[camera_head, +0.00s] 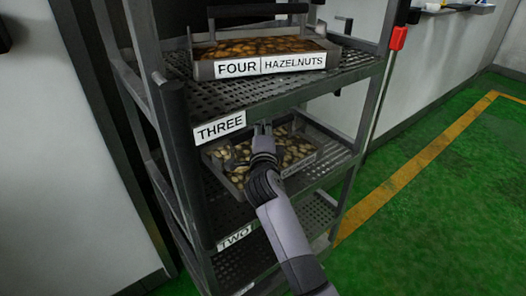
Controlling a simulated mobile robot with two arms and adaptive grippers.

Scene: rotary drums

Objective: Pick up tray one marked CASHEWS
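A metal tray (298,166) of pale nuts sits on the shelf below the one labelled THREE. Its front label is small, tilted in view and partly covered by my arm, so I cannot read it fully. My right gripper (263,128) reaches in from the lower right, over the middle of this tray. Its fingertips point towards the back of the tray, under the upper shelf. I cannot tell whether they touch the handle or are closed on it. My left gripper is not in view.
A tray marked FOUR HAZELNUTS (270,64) with a dark handle stands on the shelf above, labelled THREE (220,127). A lower shelf carries the label TWO (234,237). The rack's posts (180,150) flank the opening. Green floor (440,210) is clear at right.

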